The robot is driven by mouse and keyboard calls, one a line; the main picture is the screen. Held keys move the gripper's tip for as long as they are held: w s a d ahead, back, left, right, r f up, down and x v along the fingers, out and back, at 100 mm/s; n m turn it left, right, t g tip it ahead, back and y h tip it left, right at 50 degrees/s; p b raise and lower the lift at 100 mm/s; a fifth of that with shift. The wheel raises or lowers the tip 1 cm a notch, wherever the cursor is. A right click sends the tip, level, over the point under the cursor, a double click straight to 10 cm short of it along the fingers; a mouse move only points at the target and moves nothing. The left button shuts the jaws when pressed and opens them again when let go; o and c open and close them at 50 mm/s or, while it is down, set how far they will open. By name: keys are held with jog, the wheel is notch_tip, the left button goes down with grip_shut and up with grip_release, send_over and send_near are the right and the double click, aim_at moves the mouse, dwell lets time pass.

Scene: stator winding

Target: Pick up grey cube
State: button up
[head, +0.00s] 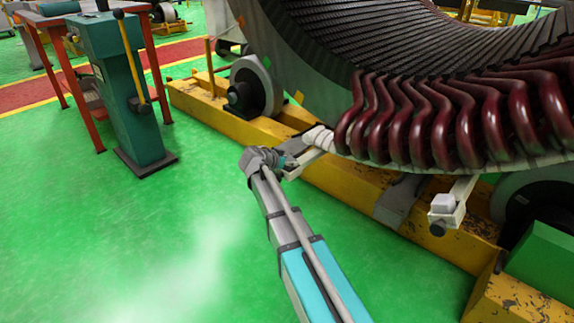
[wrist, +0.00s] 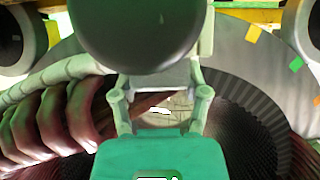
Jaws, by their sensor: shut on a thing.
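My gripper (head: 288,163) is at the pale bracket (head: 306,160) on the near side of the stator, at the left end of the red coils. In the wrist view, the fingers of my gripper (wrist: 160,86) are closed on the sides of a grey cube (wrist: 162,75). The cube is close to the large dark round end of the bracket (wrist: 140,28), which covers part of the view. In the head view this cube is hard to make out at the gripper.
The stator (head: 310,70) with dark red coils (head: 440,115) rises just beyond and right of my gripper. A yellow beam (head: 335,178) with rollers (head: 255,86) runs below it. A teal machine (head: 125,90) stands at left. The green floor between is clear.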

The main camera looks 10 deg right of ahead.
jog(key=shift+r, duration=0.1)
notch_tip(320, 180, up, 3)
jog(key=p, duration=0.3)
jog(key=s+a+r+p, duration=0.2)
jog(key=s+r+p, duration=0.7)
jog(key=s, duration=0.4)
jog(key=shift+s+a+r+p, duration=0.15)
jog(key=shift+s+r+p, duration=0.25)
jog(key=shift+p, duration=0.1)
